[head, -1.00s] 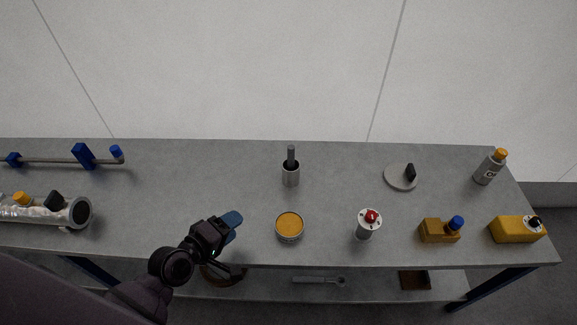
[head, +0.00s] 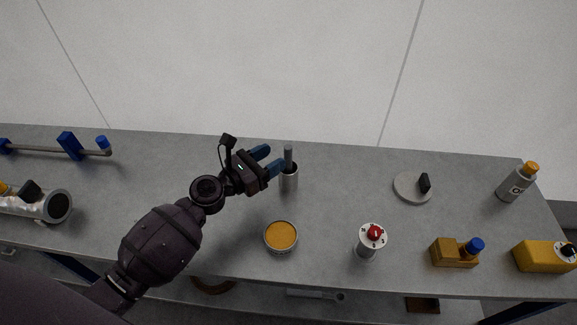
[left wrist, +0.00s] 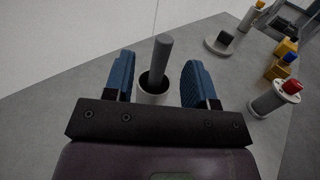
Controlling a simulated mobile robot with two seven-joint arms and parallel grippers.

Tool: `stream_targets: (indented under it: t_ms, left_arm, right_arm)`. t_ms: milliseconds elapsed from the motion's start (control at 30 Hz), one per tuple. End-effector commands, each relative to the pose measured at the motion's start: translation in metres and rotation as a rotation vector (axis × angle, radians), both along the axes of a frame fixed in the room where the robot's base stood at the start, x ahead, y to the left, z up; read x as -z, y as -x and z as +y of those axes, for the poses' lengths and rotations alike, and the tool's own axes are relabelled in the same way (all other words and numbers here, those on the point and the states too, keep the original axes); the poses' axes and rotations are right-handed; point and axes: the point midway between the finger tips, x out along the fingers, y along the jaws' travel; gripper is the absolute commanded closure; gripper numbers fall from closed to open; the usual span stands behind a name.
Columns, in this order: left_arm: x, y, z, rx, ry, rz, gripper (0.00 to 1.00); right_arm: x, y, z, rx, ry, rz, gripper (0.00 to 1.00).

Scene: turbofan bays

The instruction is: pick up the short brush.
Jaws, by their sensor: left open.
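The short brush (head: 288,154) stands upright in a small grey cup (head: 289,180) on the bench; only its grey handle shows, and its lower end is hidden inside the cup. My left gripper (head: 268,160) is open, with blue fingers, just left of the brush handle in the head view. In the left wrist view the brush (left wrist: 160,58) and the cup (left wrist: 153,90) appear between and beyond the two spread fingers (left wrist: 157,82). The fingers do not visibly touch the handle. My right gripper is not in view.
An open tin of orange contents (head: 281,236) stands in front of the cup. To the right are a red-topped canister (head: 370,241), a grey disc (head: 411,188), yellow blocks (head: 453,253) and a bottle (head: 517,182). A silver tube (head: 35,203) lies at left. The bench behind the cup is clear.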

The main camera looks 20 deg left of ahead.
Motion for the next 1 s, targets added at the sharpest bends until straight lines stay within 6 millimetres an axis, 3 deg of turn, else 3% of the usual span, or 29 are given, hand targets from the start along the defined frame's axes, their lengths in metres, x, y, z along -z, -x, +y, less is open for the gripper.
stream_targets:
  t_ms: [700,1000]
  left_arm:
    - [0.008,-0.059,-0.037,0.0,-0.004,0.0,0.49]
    - [0.007,-0.061,-0.038,0.0,-0.004,0.0,0.49]
  right_arm:
    - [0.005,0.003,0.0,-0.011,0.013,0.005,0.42]
    - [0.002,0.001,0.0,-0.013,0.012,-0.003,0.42]
